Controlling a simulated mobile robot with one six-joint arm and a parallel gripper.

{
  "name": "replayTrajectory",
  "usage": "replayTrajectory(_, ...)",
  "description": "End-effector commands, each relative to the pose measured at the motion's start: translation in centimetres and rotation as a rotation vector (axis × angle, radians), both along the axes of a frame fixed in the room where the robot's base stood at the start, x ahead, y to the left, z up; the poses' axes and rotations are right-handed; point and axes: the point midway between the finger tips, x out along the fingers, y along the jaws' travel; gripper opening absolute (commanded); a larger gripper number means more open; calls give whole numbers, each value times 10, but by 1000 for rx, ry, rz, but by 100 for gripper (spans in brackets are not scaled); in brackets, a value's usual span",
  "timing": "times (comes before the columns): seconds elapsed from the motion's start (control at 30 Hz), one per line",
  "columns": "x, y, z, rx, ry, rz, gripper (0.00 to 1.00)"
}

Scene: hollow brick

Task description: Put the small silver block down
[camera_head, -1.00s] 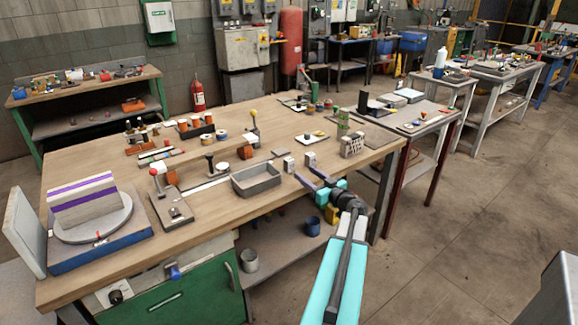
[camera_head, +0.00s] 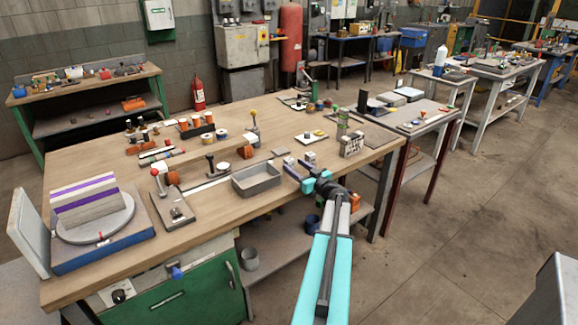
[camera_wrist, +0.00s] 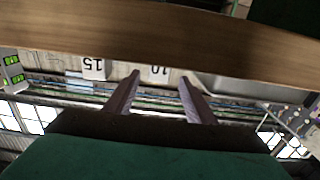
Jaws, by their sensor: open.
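Two small silver-grey blocks stand near the front edge of the wooden workbench (camera_head: 130,240), right of the grey tray. The left block (camera_head: 288,160) and the right block (camera_head: 310,157) are apart. The wrist view, which is upside down, shows one marked 10 (camera_wrist: 160,71) and one marked 15 (camera_wrist: 93,68). I cannot tell which one the task names. My gripper (camera_head: 295,167) is open at the bench edge, pointing at the blocks. In the wrist view my gripper (camera_wrist: 160,77) has nothing held in it. The 10 block appears between its fingertips, but its depth is unclear.
The open grey tray (camera_head: 256,181) is just left of my gripper. A checkered block (camera_head: 352,145) and a green stack (camera_head: 342,122) stand to the right. A plate with a knob (camera_head: 173,207) lies farther left. Bare wood lies in front of the tray.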

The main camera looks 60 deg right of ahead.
Motion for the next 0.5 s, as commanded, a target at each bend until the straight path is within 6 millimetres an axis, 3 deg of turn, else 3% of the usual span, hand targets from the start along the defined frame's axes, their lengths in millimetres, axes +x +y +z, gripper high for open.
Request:
replayTrajectory(0.23, 6, -3, 1, 0, 0, 1, 50)
replayTrajectory(0.5, 27, -13, 1, 0, 1, 0, 50)
